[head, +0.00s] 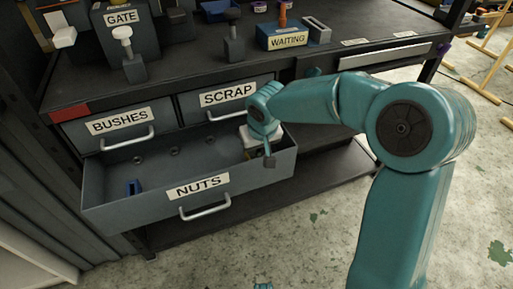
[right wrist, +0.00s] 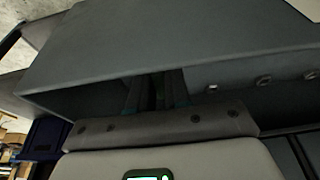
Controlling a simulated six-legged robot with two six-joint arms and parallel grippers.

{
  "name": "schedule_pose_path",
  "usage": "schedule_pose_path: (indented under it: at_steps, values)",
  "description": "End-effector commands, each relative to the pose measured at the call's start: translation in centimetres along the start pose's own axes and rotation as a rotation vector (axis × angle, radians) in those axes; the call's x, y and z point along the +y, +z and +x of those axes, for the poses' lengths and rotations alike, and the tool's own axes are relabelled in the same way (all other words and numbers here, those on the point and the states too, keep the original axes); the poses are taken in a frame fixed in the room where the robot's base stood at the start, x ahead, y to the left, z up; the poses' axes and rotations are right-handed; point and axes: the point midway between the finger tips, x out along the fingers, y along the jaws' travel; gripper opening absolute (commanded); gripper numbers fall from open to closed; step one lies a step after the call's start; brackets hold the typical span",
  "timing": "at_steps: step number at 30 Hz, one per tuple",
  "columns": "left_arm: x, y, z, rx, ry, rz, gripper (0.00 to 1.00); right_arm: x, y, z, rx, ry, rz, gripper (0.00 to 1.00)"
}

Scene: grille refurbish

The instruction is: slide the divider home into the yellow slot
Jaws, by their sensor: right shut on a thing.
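My right gripper (head: 262,138) is down at the right end of the open NUTS drawer (head: 232,195). In the right wrist view its two dark fingers (right wrist: 158,92) are close together, with a thin dark strip between them. I take this strip to be the divider, seen poorly and almost wholly hidden. The fingertips lie at the edge of a large grey panel (right wrist: 170,55), which I cannot name for sure. The yellow slot does not show in either view. A small blue piece (head: 133,187) is inside the drawer at the left.
The shut BUSHES drawer (head: 80,129) and SCRAP drawer (head: 194,109) are above the open one. On the bench top are the GATE block (head: 124,45), the blue WAITING box (head: 282,36) and clamp-like fixtures. Open floor lies in front.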

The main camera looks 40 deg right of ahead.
Motion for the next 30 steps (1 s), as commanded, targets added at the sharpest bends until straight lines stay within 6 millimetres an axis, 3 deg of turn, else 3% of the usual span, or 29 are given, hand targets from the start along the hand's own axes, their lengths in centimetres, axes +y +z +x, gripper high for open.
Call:
schedule_pose_path:
  at_steps: [2,3,5,15,17,20,30]
  values:
    - [-0.1,0.0,0.3,0.000,0.000,0.000,0.38,0.0,0.1,0.3,0.000,0.000,0.000,0.00]
    - [-0.1,0.0,0.2,0.000,0.000,0.000,0.38,0.0,0.1,0.2,0.000,0.000,0.000,0.27]
    - [-0.1,0.0,0.1,0.000,0.000,0.000,0.38,0.0,0.1,0.2,0.000,0.000,0.000,0.47]
    - [-0.1,-0.2,0.0,0.004,0.000,-0.004,0.38,0.0,0.1,0.2,0.000,0.000,0.000,0.47]
    - [0.0,-0.2,-0.3,0.006,-0.001,-0.005,0.38,0.0,0.0,-0.6,0.002,0.000,0.000,0.47]
    - [0.3,0.0,-1.0,0.001,0.000,-0.001,0.38,0.0,-0.1,-2.5,0.004,0.000,0.001,0.47]
    - [1.4,0.1,-3.9,0.000,0.000,0.000,0.38,0.0,-0.1,-11.6,0.005,-0.001,0.001,0.47]
